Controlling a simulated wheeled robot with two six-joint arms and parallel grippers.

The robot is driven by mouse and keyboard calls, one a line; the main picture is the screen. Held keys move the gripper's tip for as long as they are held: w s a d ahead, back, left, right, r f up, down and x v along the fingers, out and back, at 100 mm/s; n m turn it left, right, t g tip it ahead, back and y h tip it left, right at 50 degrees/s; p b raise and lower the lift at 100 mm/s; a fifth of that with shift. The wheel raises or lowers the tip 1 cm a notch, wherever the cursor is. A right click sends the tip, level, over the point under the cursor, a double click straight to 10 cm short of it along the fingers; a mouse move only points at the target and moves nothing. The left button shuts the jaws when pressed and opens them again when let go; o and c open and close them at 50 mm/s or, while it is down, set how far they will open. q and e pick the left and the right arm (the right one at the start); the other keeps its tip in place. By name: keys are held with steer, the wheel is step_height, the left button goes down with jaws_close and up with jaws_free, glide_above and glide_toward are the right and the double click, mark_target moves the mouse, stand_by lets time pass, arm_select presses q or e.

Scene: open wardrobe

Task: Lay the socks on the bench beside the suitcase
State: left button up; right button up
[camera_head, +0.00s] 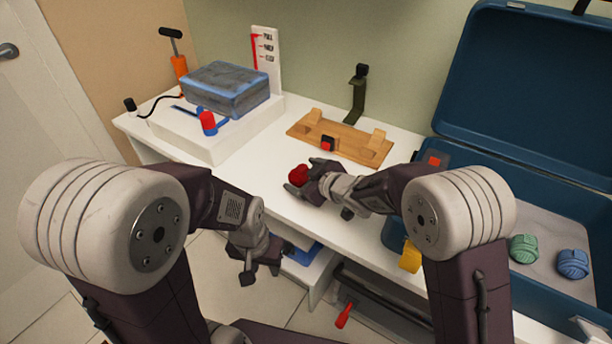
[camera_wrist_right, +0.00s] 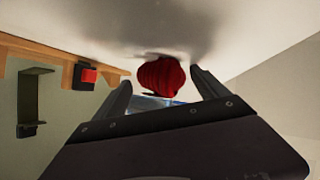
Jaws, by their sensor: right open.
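A red rolled sock ball (camera_head: 299,174) rests on the white bench (camera_head: 262,178) left of the suitcase (camera_head: 398,238). My right gripper (camera_head: 303,182) is open around it. In the right wrist view the red sock ball (camera_wrist_right: 160,75) shows between the fingertips, with a gap on each side. A green sock ball (camera_head: 523,248) and a blue sock ball (camera_head: 572,263) lie inside the open suitcase. My left gripper (camera_head: 258,276) hangs below, in front of the bench edge, apart from any socks. Its jaw opening is not clear.
A white block with a grey-blue box (camera_head: 227,88) is at the left. A yellow tag (camera_head: 410,257) hangs by the suitcase's front. Bench left of the red socks is clear.

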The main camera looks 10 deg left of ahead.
steer(key=p+v, duration=0.3)
steer(key=v, duration=0.8)
steer(key=shift+r, duration=0.2)
steer(key=shift+s+d+r, duration=0.15)
steer(key=shift+s+d, duration=0.15)
steer(key=shift+s, duration=0.05)
steer(key=shift+r+p, duration=0.1)
steer(key=shift+p, duration=0.2)
